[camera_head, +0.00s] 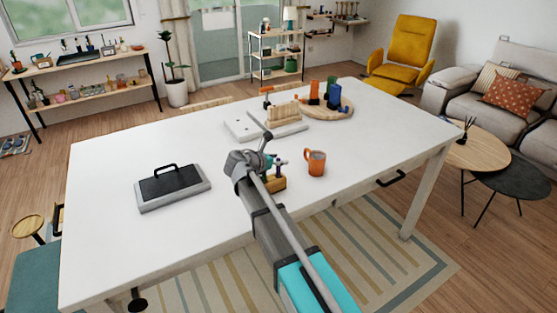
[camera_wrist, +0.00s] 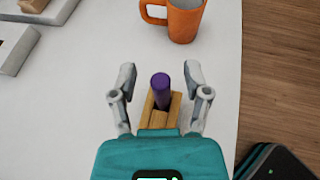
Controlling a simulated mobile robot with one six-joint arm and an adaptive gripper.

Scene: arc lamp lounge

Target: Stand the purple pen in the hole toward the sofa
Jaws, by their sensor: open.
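The purple pen (camera_wrist: 161,88) stands in a small wooden block (camera_wrist: 146,112), seen from above in the wrist view. My gripper (camera_wrist: 160,76) is open, with one finger on each side of the pen and a gap on both sides. The wooden block also shows in the head view (camera_head: 276,184) on the white table, partly hidden by my arm. The block's near part is hidden by my gripper, so I cannot make out all its holes. The sofa (camera_head: 500,85) is at the right in the head view.
An orange mug (camera_head: 316,163) stands close to the right of the block. A grey tray with a black handle (camera_head: 173,187) lies at the left of the white table (camera_head: 110,155). A wooden rack (camera_head: 284,117) and a round board with cups (camera_head: 345,108) stand farther back.

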